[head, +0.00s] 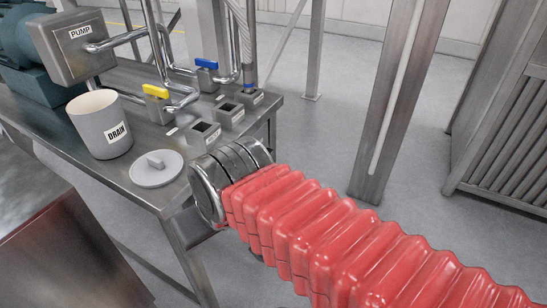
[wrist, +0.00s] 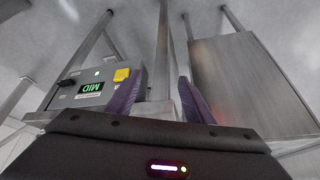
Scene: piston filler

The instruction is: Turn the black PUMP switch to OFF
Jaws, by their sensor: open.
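In the wrist view a grey control box (wrist: 85,97) stands at left. A black switch (wrist: 68,82) sticks out on its left side; its label and setting are too small to read. The box also has a green-lit display (wrist: 90,87) reading MID, upside down, and a yellow square button (wrist: 121,75). My gripper (wrist: 163,82) is open and empty, its two purple fingers apart. The left finger is just right of the box in the picture; I cannot tell whether they touch. The head view does not show my gripper or the black switch.
In the head view a steel table (head: 120,170) holds a PUMP-labelled housing (head: 72,52), a DRAIN cup (head: 101,128), a round lid (head: 156,169), and yellow (head: 155,91) and blue (head: 206,64) valve handles. My red-sleeved arm reaches past the table's corner. A steel post (head: 395,100) stands beyond.

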